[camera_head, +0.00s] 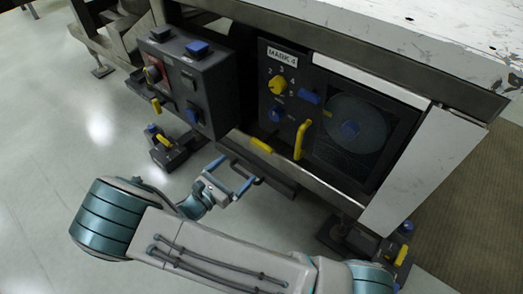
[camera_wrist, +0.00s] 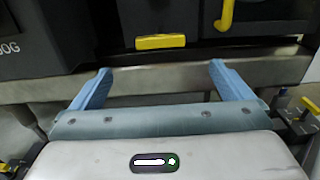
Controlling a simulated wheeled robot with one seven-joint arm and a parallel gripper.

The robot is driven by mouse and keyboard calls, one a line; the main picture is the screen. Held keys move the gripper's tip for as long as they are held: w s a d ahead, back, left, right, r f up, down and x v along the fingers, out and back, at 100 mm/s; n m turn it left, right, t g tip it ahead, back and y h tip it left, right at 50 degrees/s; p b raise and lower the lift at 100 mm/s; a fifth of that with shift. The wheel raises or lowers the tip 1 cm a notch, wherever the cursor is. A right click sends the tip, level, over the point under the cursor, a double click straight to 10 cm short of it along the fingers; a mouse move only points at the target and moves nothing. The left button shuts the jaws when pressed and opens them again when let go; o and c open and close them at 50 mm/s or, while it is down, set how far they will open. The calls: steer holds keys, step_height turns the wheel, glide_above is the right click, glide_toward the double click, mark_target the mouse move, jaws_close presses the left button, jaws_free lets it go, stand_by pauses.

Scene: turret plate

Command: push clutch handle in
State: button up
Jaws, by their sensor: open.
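The black MARK 4 panel (camera_head: 276,112) carries yellow and blue controls. A long yellow handle (camera_head: 302,139) stands upright on it; its lower end shows in the wrist view (camera_wrist: 226,14). A short yellow handle (camera_head: 261,146) sits at the panel's lower edge; it also shows top centre in the wrist view (camera_wrist: 160,41). No readable label tells which one is the clutch handle. My gripper (camera_head: 238,169) is open and empty, below and left of the short handle and apart from it. In the wrist view, its blue fingers (camera_wrist: 160,70) point towards the panel, either side of the short handle's line.
A metal rail (camera_head: 300,180) runs below the panel. A dark control box (camera_head: 190,80) with switches stands to the left. A round dark window (camera_head: 350,128) is right of the long handle. Open floor (camera_head: 60,130) lies left of my arm.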

mark_target(260, 147)
steer(key=b+x, duration=0.3)
steer(key=x, duration=0.9)
steer(key=shift+w+d+f+b, duration=0.1)
steer(key=shift+w+d+b, duration=0.2)
steer(key=shift+b, duration=0.1)
steer(key=shift+w+d, duration=0.25)
steer(key=shift+w, duration=0.05)
